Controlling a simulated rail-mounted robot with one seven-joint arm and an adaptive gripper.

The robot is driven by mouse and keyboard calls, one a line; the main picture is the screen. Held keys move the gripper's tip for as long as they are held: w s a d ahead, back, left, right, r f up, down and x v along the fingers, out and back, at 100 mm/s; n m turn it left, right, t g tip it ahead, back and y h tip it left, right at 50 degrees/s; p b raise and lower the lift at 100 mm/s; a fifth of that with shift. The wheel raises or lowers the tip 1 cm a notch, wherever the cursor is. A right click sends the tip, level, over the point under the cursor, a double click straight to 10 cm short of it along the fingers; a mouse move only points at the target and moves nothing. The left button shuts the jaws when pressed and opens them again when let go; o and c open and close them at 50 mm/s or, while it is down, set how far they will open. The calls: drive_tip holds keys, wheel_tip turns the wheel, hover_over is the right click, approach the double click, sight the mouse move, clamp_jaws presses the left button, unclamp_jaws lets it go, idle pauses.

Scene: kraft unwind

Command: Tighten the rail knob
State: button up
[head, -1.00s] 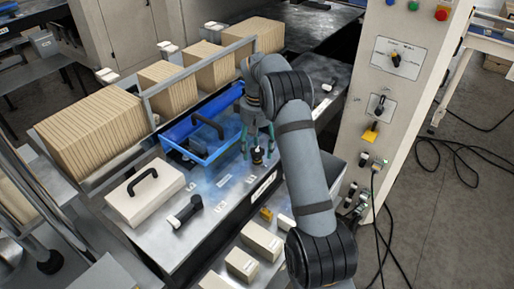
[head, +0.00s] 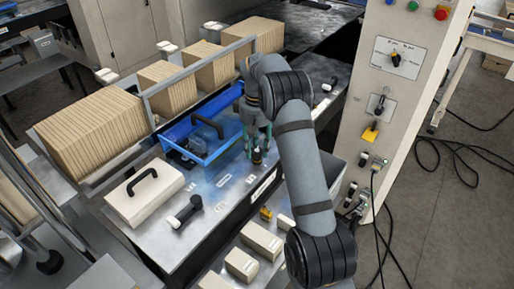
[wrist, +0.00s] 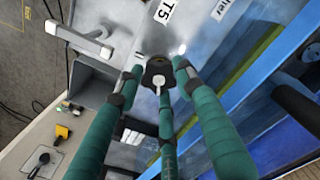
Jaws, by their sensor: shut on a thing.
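The rail knob (wrist: 158,70) is a dark, lobed knob with a pale pointer across its face, in the upper middle of the wrist view. In the head view the knob (head: 257,157) shows as a small dark piece on the metal table, partly hidden by the fingers. My gripper (head: 256,143) reaches down over it with teal fingers. In the wrist view my gripper (wrist: 157,82) has three fingers around the knob, and it is shut on it. The finger contacts are small and partly hidden.
A blue tray (head: 170,136) with a black handle stands close to the left of my gripper. A cream box (head: 122,207) and a black-handled lever (head: 186,212) are at the front left. A control cabinet (head: 357,110) rises on the right.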

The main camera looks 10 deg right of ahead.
drive_tip(key=shift+m, duration=0.4)
drive_tip(key=shift+c, duration=0.2)
drive_tip(key=m+b, duration=0.1)
drive_tip(key=m, duration=0.2)
drive_tip(key=shift+f, duration=0.1)
drive_tip(key=m, duration=0.3)
drive_tip(key=shift+b, duration=0.35)
drive_tip(key=m, duration=0.4)
drive_tip(key=shift+w+b, duration=0.15)
drive_tip(key=shift+b, duration=0.25)
drive_tip(key=m, duration=0.3)
drive_tip(key=shift+w+m+b, duration=0.1)
drive_tip(key=shift+m+b, duration=0.3)
drive_tip(key=m+b, duration=0.1)
drive_tip(key=m, duration=0.3)
drive_tip(key=shift+r, duration=0.2)
drive_tip(key=shift+m+b, duration=0.4)
drive_tip(key=shift+m, duration=1.7)
drive_tip(key=shift+r, duration=0.1)
